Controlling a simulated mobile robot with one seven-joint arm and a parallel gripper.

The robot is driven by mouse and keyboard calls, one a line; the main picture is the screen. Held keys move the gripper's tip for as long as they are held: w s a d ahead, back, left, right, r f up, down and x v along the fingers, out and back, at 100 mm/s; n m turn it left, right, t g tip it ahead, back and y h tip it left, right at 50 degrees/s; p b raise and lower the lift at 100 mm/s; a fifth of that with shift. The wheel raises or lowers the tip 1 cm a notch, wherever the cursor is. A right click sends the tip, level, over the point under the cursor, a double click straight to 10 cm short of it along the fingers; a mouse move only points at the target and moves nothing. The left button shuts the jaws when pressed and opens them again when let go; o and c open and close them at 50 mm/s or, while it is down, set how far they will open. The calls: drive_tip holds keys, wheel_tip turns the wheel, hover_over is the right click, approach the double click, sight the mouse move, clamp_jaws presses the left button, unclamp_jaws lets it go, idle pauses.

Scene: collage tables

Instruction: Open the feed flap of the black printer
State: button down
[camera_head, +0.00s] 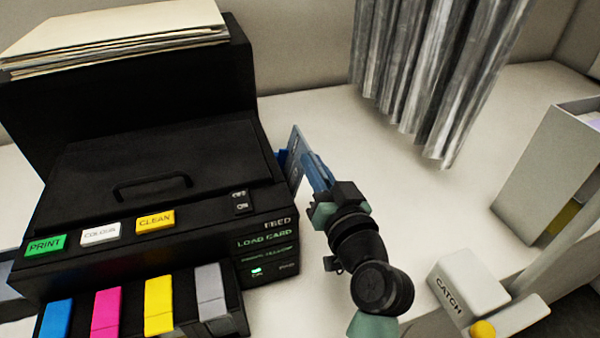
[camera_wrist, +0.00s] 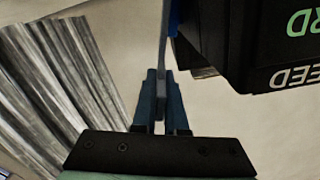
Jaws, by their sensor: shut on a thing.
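The black printer (camera_head: 140,185) stands at the left, with a closed-looking top lid and handle (camera_head: 155,183). The FEED label is on its front right; it shows upside down in the wrist view (camera_wrist: 292,78). A thin blue-grey panel (camera_head: 295,146), which looks like the feed flap, stands out beside the printer's right side. My gripper (camera_head: 313,170) is shut on this panel. In the wrist view the panel's thin edge (camera_wrist: 163,55) runs up from between my fingers. A bit of blue shows at the printer's side behind it. The panel's hinge is hidden.
A grey pleated curtain (camera_head: 430,70) hangs behind, right of my gripper. A grey box (camera_head: 545,170) and a CATCH block (camera_head: 468,282) are at the right. Coloured cartridges (camera_head: 160,303) jut from the printer's front. White tabletop (camera_head: 425,205) is free right of my arm.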

drive_tip(key=w+d+f+m+b, duration=0.1)
drive_tip(key=d+f+m+b, duration=0.1)
drive_tip(key=d+f+m, duration=0.1)
drive_tip(key=w+d+f+m+b, duration=0.1)
drive_tip(key=d+f+m+b, duration=0.2)
drive_tip(key=f+m, duration=0.1)
drive_tip(key=w+d+f+m+b, duration=0.1)
drive_tip(key=d+f+m+b, duration=0.2)
drive_tip(key=f+m, duration=0.1)
drive_tip(key=shift+f+m, duration=0.1)
drive_tip(key=shift+m, duration=0.6)
drive_tip(key=shift+d+f+m+b, duration=0.15)
drive_tip(key=shift+f+m+b, duration=0.25)
drive_tip(key=shift+f+b, duration=0.65)
drive_tip(key=shift+f, duration=0.2)
drive_tip(key=c, duration=1)
unclamp_jaws()
drive_tip(key=shift+o, duration=0.2)
